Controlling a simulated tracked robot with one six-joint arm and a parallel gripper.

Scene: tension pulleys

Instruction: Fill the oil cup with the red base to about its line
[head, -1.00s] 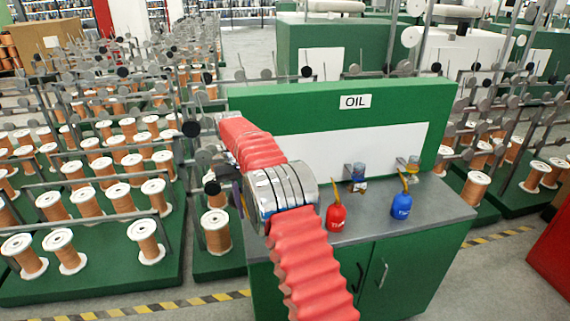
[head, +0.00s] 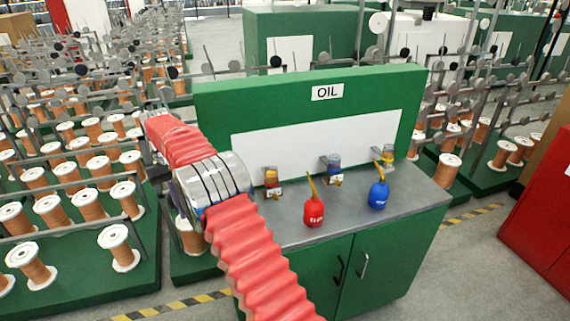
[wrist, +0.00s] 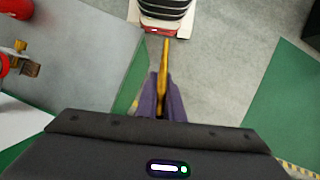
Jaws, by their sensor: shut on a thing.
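My gripper (wrist: 163,100) has its purple fingers shut on a thin yellow spout (wrist: 165,60), seen in the wrist view. It looks like an oil can's spout; the can's body does not show.
A red oil can (head: 314,212) and a blue oil can (head: 378,196) stand on the grey counter (head: 420,190). Racks of copper spools (head: 88,206) crowd the left.

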